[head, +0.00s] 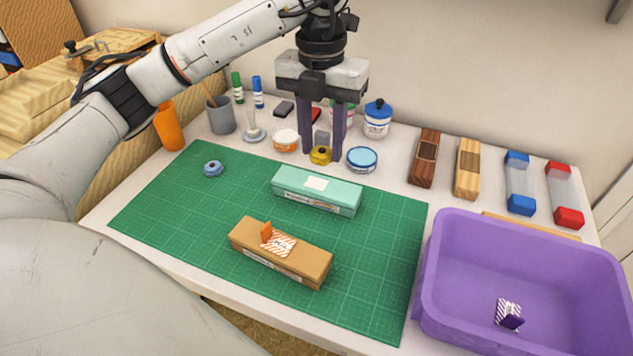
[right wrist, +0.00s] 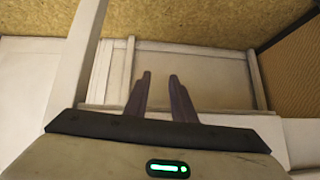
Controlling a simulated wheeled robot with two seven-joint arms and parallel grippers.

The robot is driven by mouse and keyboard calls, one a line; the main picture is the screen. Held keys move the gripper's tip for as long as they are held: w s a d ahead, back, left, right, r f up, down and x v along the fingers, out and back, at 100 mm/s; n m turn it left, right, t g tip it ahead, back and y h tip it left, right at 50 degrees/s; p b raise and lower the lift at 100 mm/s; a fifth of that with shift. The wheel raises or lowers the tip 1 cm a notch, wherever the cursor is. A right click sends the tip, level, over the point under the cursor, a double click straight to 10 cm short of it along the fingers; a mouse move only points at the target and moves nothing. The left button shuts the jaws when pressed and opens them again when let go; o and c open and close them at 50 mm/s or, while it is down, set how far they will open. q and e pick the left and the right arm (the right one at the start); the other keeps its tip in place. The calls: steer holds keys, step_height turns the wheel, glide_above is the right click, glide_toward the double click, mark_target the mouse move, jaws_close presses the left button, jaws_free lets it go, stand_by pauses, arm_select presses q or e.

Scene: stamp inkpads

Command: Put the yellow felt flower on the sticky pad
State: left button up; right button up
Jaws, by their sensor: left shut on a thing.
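The yellow felt flower (head: 320,156) is between the fingertips of my left gripper (head: 322,154), at the far edge of the green mat in the head view. The left gripper points down and is shut on it. I cannot tell whether the flower touches the surface below. A plain white square pad (head: 316,183) lies on top of the mint box (head: 290,184), nearer than the gripper; it looks like the sticky pad. My right gripper (right wrist: 160,75) shows in the right wrist view, with its fingers apart and nothing between them.
A blue flower-shaped piece (head: 213,169) lies on the green mat (head: 165,207). A brown box (head: 305,271) with a striped patch stands in front. A purple bin (head: 447,292) is at right. Jars, cups and blocks line the back. The mat's left part is mostly clear.

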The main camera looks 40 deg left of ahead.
mark_target(316, 183)
arm_select(q)
steer(key=n, duration=0.1)
steer(key=a+n, duration=0.1)
steer(key=n, duration=0.1)
steer(key=w+n, duration=0.1)
steer(key=n, duration=0.1)
steer(key=shift+a+r, duration=0.15)
steer(key=shift+r, duration=0.2)
steer(key=f+n, duration=0.1)
steer(key=f, duration=0.2)
steer(key=f+n, duration=0.2)
steer(key=f, duration=0.1)
steer(key=a+f+n, duration=0.1)
steer(key=f+n, duration=0.1)
steer(key=f, duration=0.1)
steer(key=shift+w+f+b, duration=0.2)
steer(key=shift+f+b, duration=0.05)
steer(key=shift+b, duration=0.1)
steer(key=shift+f, duration=0.1)
steer(key=o, duration=0.6)
steer(key=shift+f, duration=0.1)
steer(key=shift+c, duration=0.2)
steer(key=o, duration=0.4)
steer(key=shift+o, duration=0.2)
